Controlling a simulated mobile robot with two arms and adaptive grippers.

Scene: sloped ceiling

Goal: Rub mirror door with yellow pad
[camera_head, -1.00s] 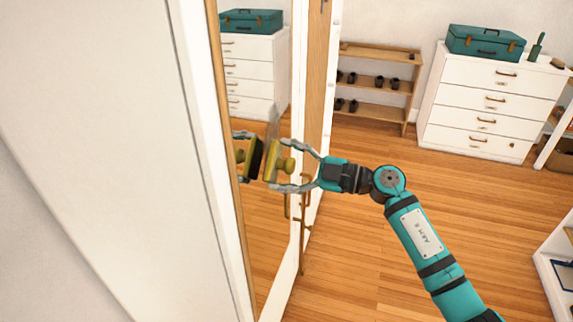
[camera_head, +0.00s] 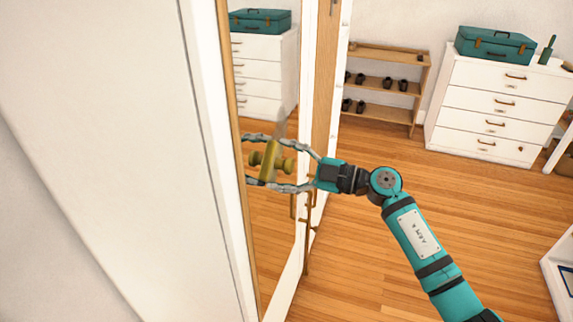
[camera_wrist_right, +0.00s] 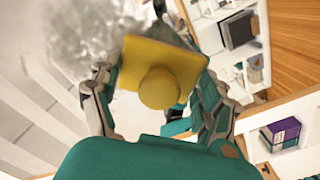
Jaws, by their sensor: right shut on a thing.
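The mirror door (camera_head: 264,230) stands upright at left centre of the head view, in a thin wooden frame. A grey smudge (camera_head: 281,122) shows on its glass just above the pad, and in the wrist view (camera_wrist_right: 88,35). The yellow pad (camera_head: 271,162) is a square plate with a round knob, also in the wrist view (camera_wrist_right: 160,58). My right gripper (camera_head: 280,164) is shut on the pad, its fingers on either side. The pad's face is toward the glass and meets its reflection, seemingly touching. Its face is hidden. My left gripper is not in view.
A white wall edge (camera_head: 205,120) borders the mirror on the left. Behind on the right stand a wooden shoe rack (camera_head: 385,76) and a white chest of drawers (camera_head: 496,105) with a teal case (camera_head: 496,46) on top. The wooden floor (camera_head: 400,170) between is clear.

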